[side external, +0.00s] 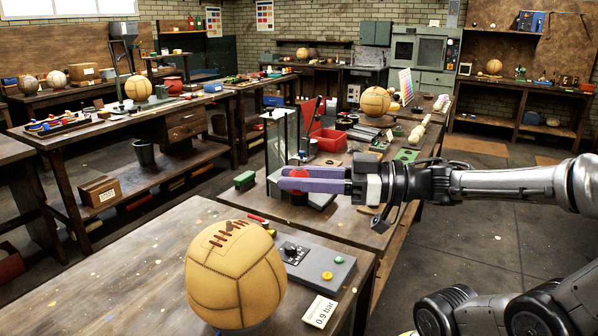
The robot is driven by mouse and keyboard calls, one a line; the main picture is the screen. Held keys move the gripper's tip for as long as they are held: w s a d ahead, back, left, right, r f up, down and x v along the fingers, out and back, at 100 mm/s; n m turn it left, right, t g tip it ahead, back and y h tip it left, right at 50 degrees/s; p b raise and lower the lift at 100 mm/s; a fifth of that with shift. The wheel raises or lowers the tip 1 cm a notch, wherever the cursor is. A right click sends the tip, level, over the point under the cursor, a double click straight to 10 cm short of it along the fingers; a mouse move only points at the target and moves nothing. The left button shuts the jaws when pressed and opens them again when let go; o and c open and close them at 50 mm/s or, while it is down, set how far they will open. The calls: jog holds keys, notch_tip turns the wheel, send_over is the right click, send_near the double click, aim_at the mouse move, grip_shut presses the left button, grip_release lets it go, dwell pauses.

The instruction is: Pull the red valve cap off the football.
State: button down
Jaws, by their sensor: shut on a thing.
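The football (236,278) is a tan leather ball with brown laces on its top, sitting on the front wooden table. My gripper (284,179) has purple fingers and is up and to the right of the football, clear of it in the picture. The fingers are shut on a red thing (298,172), which looks like the red valve cap; red shows above and below the fingers. The rest of it is hidden by them. No red cap shows on the visible side of the football.
A grey control box (318,268) with a black knob and coloured buttons stands right of the football, with a "0.9 bar" card (320,311) in front. A glass-sided stand (277,145) and red bin (329,139) are behind my gripper. The front table's left is clear.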

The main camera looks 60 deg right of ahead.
jog(key=shift+f, duration=2.1)
jog(key=shift+f, duration=0.1)
